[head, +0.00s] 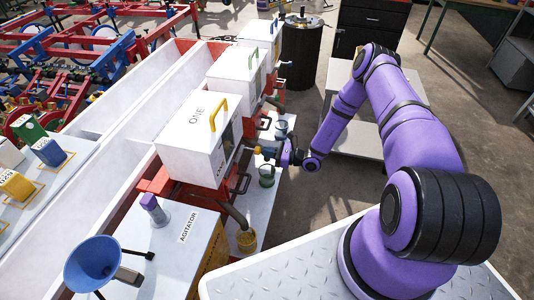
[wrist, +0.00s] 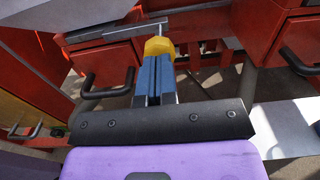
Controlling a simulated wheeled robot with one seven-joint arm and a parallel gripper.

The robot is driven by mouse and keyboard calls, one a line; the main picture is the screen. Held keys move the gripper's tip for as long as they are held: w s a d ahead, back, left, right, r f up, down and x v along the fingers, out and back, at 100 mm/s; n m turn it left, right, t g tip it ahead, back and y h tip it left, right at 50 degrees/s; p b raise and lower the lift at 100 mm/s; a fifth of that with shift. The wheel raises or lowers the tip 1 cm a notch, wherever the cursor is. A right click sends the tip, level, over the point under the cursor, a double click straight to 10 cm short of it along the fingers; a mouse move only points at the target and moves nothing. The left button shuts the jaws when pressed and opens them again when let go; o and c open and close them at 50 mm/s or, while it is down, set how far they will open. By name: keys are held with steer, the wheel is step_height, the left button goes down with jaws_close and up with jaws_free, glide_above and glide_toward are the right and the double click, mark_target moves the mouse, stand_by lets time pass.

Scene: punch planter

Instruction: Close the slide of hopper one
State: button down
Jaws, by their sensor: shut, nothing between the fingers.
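Hopper one (head: 192,138) is the white box marked ONE, with a yellow handle on its lid, on a red frame. In the wrist view a flat grey metal strip (wrist: 118,29), which looks like its slide, sticks out below the white box. A rounded yellow knob (wrist: 158,46) is at the strip's outer end. My gripper (head: 268,152) is beside the hopper's right side; its blue fingers also show in the wrist view (wrist: 155,72). They are shut and empty, with their tips at the knob. I cannot tell whether they touch it. The slide's inner end is hidden.
Black bar handles (wrist: 108,84) on red panels flank the fingers. More white hoppers (head: 237,72) stand behind hopper one. A green pail (head: 266,175) and a yellow container (head: 246,241) are below. The floor to the right is partly clear.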

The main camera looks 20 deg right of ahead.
steer(key=v, duration=1.3)
step_height(320, 180, up, 19)
steer(key=w+a+n+g, duration=0.2)
steer(key=n+g, duration=0.6)
steer(key=n, duration=0.1)
steer(key=s+a+r+n+g+h, duration=0.2)
steer(key=s+r+n, duration=0.15)
steer(key=r, duration=0.65)
steer(key=s+a+r+n+g+h, duration=0.2)
steer(key=s+r+n+h, duration=0.15)
steer(key=r, duration=0.55)
steer(key=s+a+r+n+t+h, duration=0.1)
steer(key=s+r+n+t+h, duration=0.5)
steer(key=s+r, duration=1.4)
steer(key=s+n+h, duration=0.3)
steer(key=s, duration=0.1)
steer(key=shift+a+r+t, duration=0.15)
steer(key=shift+r+t, duration=0.15)
